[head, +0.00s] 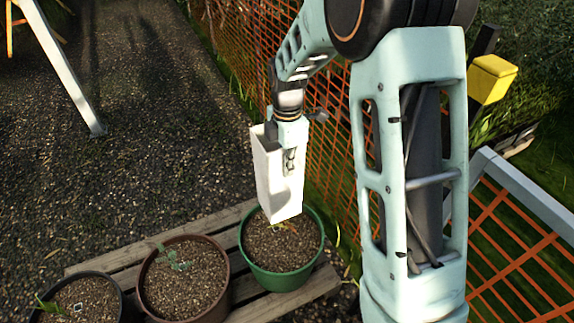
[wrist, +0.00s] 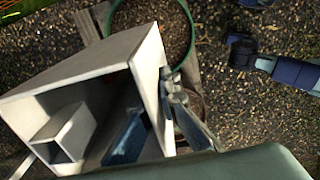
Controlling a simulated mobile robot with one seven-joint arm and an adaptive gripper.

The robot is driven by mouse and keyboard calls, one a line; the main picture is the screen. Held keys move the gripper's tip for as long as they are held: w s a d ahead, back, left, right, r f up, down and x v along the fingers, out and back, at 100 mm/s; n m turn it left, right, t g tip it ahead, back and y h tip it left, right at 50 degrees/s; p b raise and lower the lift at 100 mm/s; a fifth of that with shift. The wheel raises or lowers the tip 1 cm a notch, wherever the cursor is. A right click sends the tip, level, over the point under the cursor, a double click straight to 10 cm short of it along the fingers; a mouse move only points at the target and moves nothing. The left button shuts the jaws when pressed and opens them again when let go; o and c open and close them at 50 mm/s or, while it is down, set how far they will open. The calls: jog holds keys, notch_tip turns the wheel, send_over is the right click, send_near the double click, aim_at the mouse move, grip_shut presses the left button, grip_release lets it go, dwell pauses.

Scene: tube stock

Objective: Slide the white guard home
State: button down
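The white guard (head: 276,185), a tall square tube, hangs nearly upright below my gripper (head: 290,152) in the head view. Its lower end is over the green pot (head: 246,248); I cannot tell whether it touches the soil. In the wrist view the guard (wrist: 105,62) shows its open top, with a small square sleeve (wrist: 65,130) inside. My gripper (wrist: 163,100) has one finger inside the tube and one outside, shut on the guard's wall. A few orange-brown leaves (head: 290,228) show beside the guard's lower end. What is under the guard is hidden.
A brown pot (head: 146,290) and a black pot (head: 118,300) with small seedlings stand left of the green pot on a slatted wooden bench (head: 215,222). Orange mesh fencing (head: 335,160) runs close behind and to the right. Gravel ground at left is mostly open.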

aim_at(287, 187)
jog(key=shift+f+b, duration=1.65)
jog(key=shift+f, duration=1.3)
jog(key=shift+f+b, duration=2.2)
jog(key=shift+f, duration=1.45)
jog(key=shift+f+b, duration=1.95)
jog(key=shift+f, duration=1.2)
jog(key=c, duration=2.1)
grip_release()
notch_tip(287, 187, up, 12)
jog(key=shift+s+r, duration=0.1)
